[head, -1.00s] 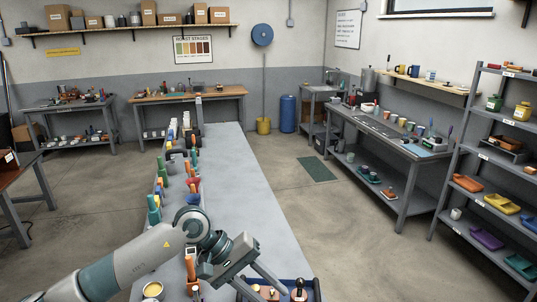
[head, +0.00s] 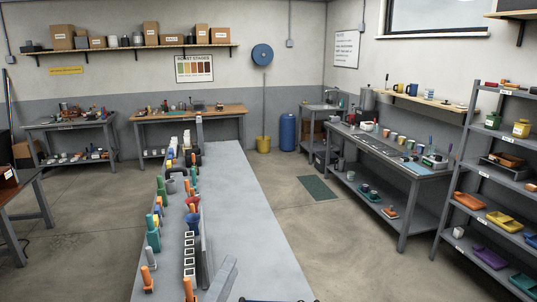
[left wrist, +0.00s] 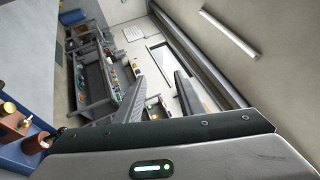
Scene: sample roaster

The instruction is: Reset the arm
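The gripper is open and empty. The rest of my left arm is out of the head view. My right gripper shows in neither view.
Several bottles, cups and orange-handled tools line the bench's left side, close to the fingers, including a green bottle (head: 153,236). A blue tray (left wrist: 40,160) with brown pieces lies at the wrist view's lower left. The bench's right half is clear.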

